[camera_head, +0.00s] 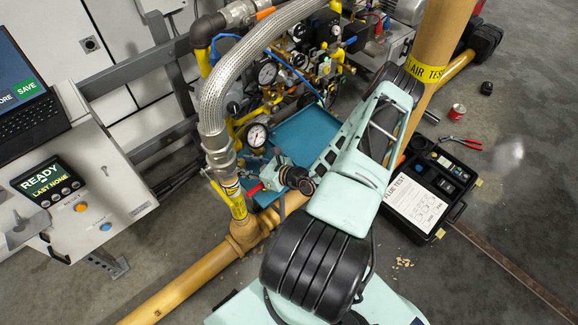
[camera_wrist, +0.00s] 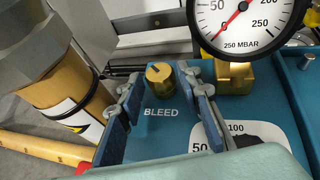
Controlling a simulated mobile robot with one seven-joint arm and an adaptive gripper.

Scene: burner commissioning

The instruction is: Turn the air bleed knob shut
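The air bleed knob is a small brass cylinder with a slotted top (camera_wrist: 160,74). It stands on a blue panel (camera_wrist: 160,140) above the white word BLEED in the wrist view. My gripper (camera_wrist: 159,92) is open, with a blue-padded finger to the left and another to the right of the knob. A gap shows between each finger and the knob; I see no contact. In the head view my gripper (camera_head: 272,175) is low over the blue panel, below the round gauge (camera_head: 257,135), and the knob cannot be made out there.
A 250 mbar gauge (camera_wrist: 250,18) on a brass block (camera_wrist: 235,78) stands close to the right finger. A thick brass fitting (camera_wrist: 75,95) stands at the left. A braided hose (camera_head: 215,100) and a yellow pipe (camera_head: 185,285) run near my arm. An open black case (camera_head: 428,190) lies right.

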